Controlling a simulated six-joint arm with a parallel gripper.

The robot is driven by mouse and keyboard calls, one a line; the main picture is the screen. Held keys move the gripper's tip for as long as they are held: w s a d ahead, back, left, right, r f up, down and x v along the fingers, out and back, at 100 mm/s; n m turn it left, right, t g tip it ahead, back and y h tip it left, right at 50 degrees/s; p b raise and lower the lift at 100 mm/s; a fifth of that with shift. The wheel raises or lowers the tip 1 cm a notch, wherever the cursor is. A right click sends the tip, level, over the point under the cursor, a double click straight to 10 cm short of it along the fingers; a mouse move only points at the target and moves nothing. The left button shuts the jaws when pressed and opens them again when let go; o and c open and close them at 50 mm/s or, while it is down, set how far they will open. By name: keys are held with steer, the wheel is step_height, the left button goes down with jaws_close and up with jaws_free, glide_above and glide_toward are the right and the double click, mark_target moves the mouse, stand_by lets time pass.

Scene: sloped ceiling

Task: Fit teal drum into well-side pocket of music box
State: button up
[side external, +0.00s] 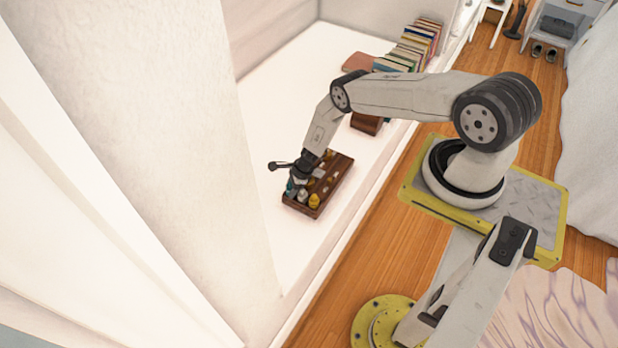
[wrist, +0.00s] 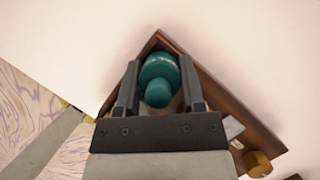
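The teal drum (wrist: 158,70), with a rounded knob, is at one corner of the brown wooden music box (wrist: 215,90) in the wrist view. My gripper (wrist: 160,62) has one finger on each side of the drum, close to it. I cannot tell whether the fingers touch it, or whether it is fully seated in a pocket. In the side view, my gripper (side external: 296,177) is low over the near-left end of the music box (side external: 335,181), with the teal drum (side external: 290,187) just below. The drum's underside and pocket are hidden.
Yellow pieces (side external: 314,200) and pale ones stand in the box; a brass-coloured knob (wrist: 258,163) shows at its side. Books (side external: 412,47) and a brown block (side external: 367,123) lie farther back on the white ledge. The sloped wall (side external: 160,130) is close on the left.

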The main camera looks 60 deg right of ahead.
steer(key=shift+s+a+f, duration=0.1)
steer(key=shift+s+f, duration=0.45)
steer(key=shift+s, duration=0.15)
steer(key=shift+s+r, duration=0.25)
steer(key=shift+r, duration=0.35)
steer(key=shift+w+v, duration=0.15)
steer(key=shift+v, duration=0.8)
steer(key=shift+w+v, duration=0.15)
steer(key=shift+v, duration=0.75)
steer(key=v, duration=0.8)
steer(key=shift+w, duration=0.15)
steer(key=shift+r, duration=0.1)
